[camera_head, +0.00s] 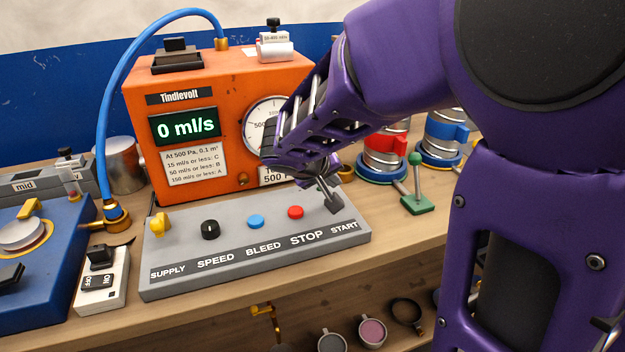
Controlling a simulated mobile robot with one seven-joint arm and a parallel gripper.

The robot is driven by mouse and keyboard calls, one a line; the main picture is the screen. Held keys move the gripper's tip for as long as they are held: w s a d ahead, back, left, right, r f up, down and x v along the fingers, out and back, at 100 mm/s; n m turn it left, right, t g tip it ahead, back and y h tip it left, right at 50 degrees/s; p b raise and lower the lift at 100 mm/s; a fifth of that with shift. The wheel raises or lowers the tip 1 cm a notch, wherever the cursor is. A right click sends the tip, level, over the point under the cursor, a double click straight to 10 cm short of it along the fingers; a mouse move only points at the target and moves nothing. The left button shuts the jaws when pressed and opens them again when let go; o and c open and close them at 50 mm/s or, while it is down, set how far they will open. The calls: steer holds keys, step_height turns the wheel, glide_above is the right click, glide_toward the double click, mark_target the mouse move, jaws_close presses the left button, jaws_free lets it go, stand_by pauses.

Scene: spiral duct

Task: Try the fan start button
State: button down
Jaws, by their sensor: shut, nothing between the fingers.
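A grey control panel (190,270) lies on the wooden bench in front of the orange machine. Its labels read SUPPLY, SPEED, BLEED, STOP and START from left to right. The red stop button (295,212) is just left of my gripper. The orange machine (225,130) has a display (185,126) reading 0 ml/s and a round dial (262,120), partly hidden by my arm.
A blue button (256,222), black knob (210,230) and yellow supply handle (159,224) are along the panel. A green-based lever (417,203) stands right of my gripper. A white switch box (102,285) is at left. A blue hose (103,110) arches over to the machine.

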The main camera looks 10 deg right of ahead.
steer(key=shift+f+b, duration=0.55)
steer(key=shift+f, duration=0.55)
stand_by(1.2)
steer(key=shift+f, duration=0.4)
steer(key=shift+f, duration=0.45)
stand_by(0.8)
steer(key=shift+r, duration=0.1)
steer(key=shift+r+p, duration=0.4)
steer(key=shift+r, duration=0.4)
steer(key=shift+r+p, duration=1.55)
steer(key=shift+r, duration=1)
